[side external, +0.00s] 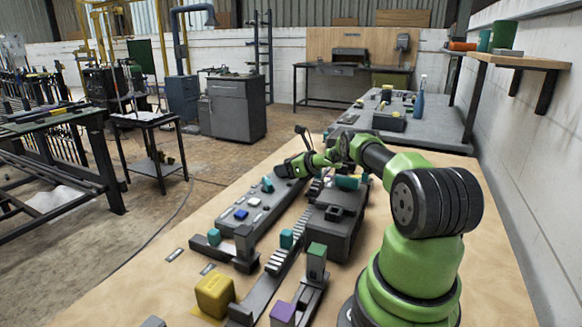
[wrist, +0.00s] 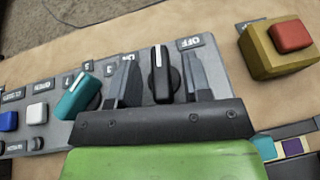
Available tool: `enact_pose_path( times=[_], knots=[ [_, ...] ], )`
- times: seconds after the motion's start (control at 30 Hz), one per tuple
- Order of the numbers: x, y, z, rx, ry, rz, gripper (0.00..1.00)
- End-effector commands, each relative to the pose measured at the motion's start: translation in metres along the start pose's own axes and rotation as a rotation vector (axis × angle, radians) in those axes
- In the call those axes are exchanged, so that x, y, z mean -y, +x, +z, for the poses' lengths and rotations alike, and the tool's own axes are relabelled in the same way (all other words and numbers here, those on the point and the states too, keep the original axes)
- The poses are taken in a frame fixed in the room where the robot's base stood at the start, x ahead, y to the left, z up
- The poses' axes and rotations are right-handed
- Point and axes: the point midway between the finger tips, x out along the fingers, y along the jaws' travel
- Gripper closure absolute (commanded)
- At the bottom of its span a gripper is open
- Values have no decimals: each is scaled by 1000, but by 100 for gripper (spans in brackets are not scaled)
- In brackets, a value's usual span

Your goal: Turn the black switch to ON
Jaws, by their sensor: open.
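The black switch (wrist: 161,75) is an upright knob with a white line on the grey panel (wrist: 217,88) in the wrist view. Its white line points towards the top of the picture. An OFF label (wrist: 190,43) is up and right of it; a label at upper left is partly hidden by a finger. My gripper (wrist: 157,62) is open, with one finger on each side of the knob. A gap shows on the left; the right finger is very close, and I cannot tell whether it touches. In the side view my gripper (side external: 286,169) is at the panel's far end and hides the switch.
A teal switch (wrist: 78,98), a white button (wrist: 36,113) and a blue button (wrist: 8,121) sit left on the panel. A yellow box with a red button (wrist: 291,36) stands to the right. A dark machine block (side external: 335,220) and rails lie beside the panel.

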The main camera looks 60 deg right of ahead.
Motion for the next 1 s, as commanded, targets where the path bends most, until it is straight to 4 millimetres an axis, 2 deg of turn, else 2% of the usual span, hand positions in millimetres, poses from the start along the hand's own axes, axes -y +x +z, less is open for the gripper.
enact_pose_path(
  times=[0.27,0.7,1.0],
  knots=[
    [1,-19,0,-2,3,-1,55],
    [1,-69,1,1,-1,-2,55],
    [0,-74,1,2,-1,-1,55]
  ],
)
